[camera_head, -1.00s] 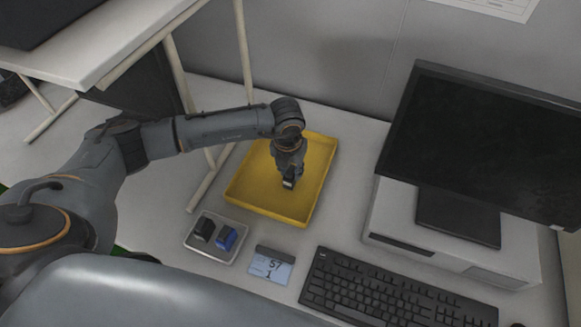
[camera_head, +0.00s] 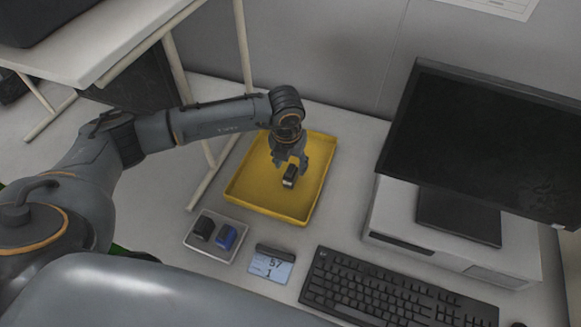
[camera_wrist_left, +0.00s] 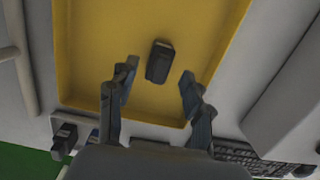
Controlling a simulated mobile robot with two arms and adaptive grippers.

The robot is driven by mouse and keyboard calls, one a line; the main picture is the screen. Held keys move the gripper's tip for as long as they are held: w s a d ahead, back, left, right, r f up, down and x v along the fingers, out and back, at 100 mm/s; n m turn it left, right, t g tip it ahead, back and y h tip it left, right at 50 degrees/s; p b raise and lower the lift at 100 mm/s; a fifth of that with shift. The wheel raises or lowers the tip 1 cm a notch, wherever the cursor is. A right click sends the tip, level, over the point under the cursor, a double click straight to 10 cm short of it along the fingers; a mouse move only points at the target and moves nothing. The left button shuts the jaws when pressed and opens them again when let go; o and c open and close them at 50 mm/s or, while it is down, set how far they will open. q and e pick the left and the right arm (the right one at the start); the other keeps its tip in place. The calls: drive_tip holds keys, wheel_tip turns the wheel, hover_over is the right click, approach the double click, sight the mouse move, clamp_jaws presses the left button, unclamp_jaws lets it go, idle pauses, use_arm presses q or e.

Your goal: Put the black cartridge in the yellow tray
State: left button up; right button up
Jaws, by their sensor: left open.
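The yellow tray (camera_head: 258,195) lies on the desk, and its floor fills much of the left wrist view (camera_wrist_left: 85,55). My left gripper (camera_head: 291,164) is above the tray with its fingers spread open. A black cartridge (camera_head: 289,177) with a pale end is just below the fingertips, inside the tray's outline. In the left wrist view the cartridge (camera_wrist_left: 160,62) shows between the open fingers with clear gaps on both sides. I cannot tell whether it rests fully on the tray floor. My right gripper is not in view.
A small metal tray (camera_head: 190,244) holds another black cartridge (camera_head: 203,228) and a blue cartridge (camera_head: 226,237). A small display (camera_head: 271,264) and a keyboard (camera_head: 385,292) lie in front. A monitor (camera_head: 490,140) stands on a grey box (camera_head: 470,255) at right. A shelf (camera_head: 120,45) stands at left.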

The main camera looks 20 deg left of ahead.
sight(289, 173)
use_arm(q)
wheel_tip(289, 173, up, 9)
drive_tip(key=s+b, duration=0.1)
drive_tip(key=shift+s+r, duration=0.15)
drive_tip(key=shift+r, duration=0.05)
idle(0.5)
